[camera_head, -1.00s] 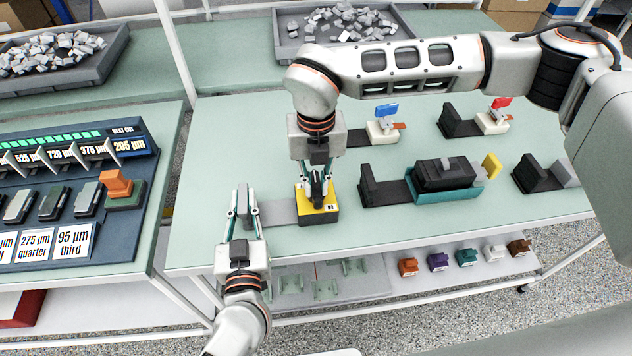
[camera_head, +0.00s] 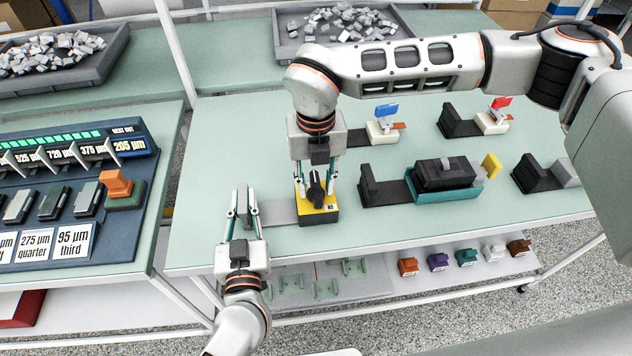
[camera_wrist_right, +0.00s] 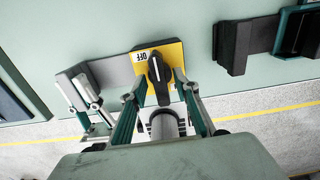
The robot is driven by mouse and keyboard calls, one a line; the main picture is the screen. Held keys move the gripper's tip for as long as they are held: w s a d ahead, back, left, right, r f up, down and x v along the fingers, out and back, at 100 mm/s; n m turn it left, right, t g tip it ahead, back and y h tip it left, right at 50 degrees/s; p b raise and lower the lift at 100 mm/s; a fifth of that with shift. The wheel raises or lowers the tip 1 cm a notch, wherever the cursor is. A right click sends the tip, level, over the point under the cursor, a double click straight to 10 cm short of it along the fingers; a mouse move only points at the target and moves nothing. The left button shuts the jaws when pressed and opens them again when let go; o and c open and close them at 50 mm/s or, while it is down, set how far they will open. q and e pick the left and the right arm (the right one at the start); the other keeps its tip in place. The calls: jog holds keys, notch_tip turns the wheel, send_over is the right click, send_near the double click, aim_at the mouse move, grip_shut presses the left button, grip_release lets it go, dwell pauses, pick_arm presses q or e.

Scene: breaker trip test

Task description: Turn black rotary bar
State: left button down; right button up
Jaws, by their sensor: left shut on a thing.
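The black rotary bar (camera_head: 316,188) stands on a yellow block (camera_head: 327,215). My left gripper (camera_head: 243,200) is shut on the upright end of a grey bracket (camera_head: 278,212), which joins the yellow block's left side.
A black device on a teal base (camera_head: 445,190) stands to the right. Blue-flagged (camera_head: 386,111) and red-flagged (camera_head: 501,104) fixtures stand farther back. A panel with gauge cards (camera_head: 75,205) is on the left table. Green tabletop in front of the block is clear.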

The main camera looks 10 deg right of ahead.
aim_at(316, 185)
notch_tip(316, 185, up, 12)
dwell(0.5)
pick_arm(q)
jog(key=c, duration=1.9)
grip_release()
